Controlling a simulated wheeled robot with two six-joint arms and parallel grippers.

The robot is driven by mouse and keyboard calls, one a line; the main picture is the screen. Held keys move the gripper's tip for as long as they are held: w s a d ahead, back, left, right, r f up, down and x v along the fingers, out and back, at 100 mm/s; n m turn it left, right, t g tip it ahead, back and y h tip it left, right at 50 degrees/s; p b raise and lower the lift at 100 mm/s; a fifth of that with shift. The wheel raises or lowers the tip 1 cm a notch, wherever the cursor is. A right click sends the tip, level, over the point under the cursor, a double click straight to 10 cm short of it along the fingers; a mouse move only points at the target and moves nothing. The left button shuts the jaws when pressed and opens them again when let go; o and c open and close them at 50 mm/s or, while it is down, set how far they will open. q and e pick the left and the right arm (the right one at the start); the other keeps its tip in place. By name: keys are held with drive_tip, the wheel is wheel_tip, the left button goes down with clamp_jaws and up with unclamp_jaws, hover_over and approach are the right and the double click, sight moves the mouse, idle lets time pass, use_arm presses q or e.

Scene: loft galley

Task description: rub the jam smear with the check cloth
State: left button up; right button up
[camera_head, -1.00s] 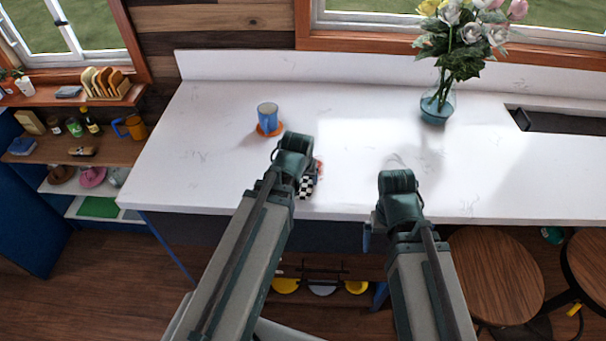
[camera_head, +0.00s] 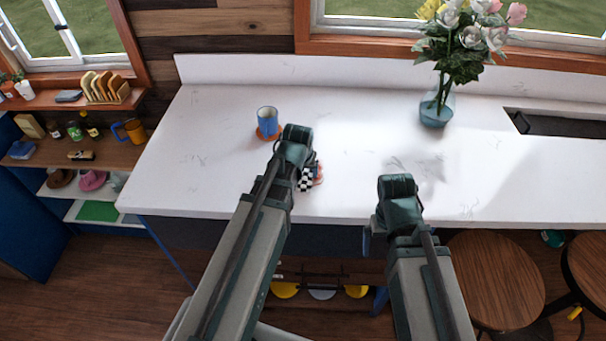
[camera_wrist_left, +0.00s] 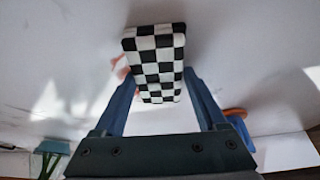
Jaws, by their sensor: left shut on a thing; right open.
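The check cloth (camera_head: 305,181), a black-and-white checked pad, is at the white counter, left of its middle. My left gripper (camera_wrist_left: 160,78) is shut on the check cloth (camera_wrist_left: 155,60), with a blue finger on each side of it. The jam smear (camera_head: 320,174) shows as a small reddish patch at the cloth's right edge in the head view. A pinkish bit of the smear (camera_wrist_left: 121,68) shows beside the cloth in the left wrist view; the cloth hides any part beneath it. My right gripper (camera_head: 385,222) is open at the counter's front edge, its fingers mostly hidden.
A blue mug (camera_head: 267,119) on an orange coaster (camera_head: 263,136) stands behind my left gripper. A glass vase (camera_head: 436,108) of flowers stands at the back right, near a dark recess (camera_head: 560,123). Wooden stools (camera_head: 492,278) stand at the front right. The counter between mug and vase is clear.

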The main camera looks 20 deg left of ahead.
use_arm(q)
drive_tip(key=shift+w, duration=0.1)
drive_tip(key=shift+w+a, duration=0.3)
drive_tip(key=shift+w, duration=0.55)
drive_tip(key=shift+w+a, duration=0.25)
drive_tip(key=shift+w, duration=0.6)
drive_tip(key=shift+w, duration=0.1)
drive_tip(key=shift+w+a, duration=0.3)
drive_tip(key=shift+w, duration=0.7)
drive_tip(key=shift+w+a, duration=0.25)
drive_tip(key=shift+w, duration=0.7)
drive_tip(key=shift+w+d, duration=0.15)
drive_tip(key=shift+d, duration=0.45)
drive_tip(key=shift+w+d, duration=0.15)
drive_tip(key=shift+d, duration=0.45)
drive_tip(key=shift+s, duration=0.1)
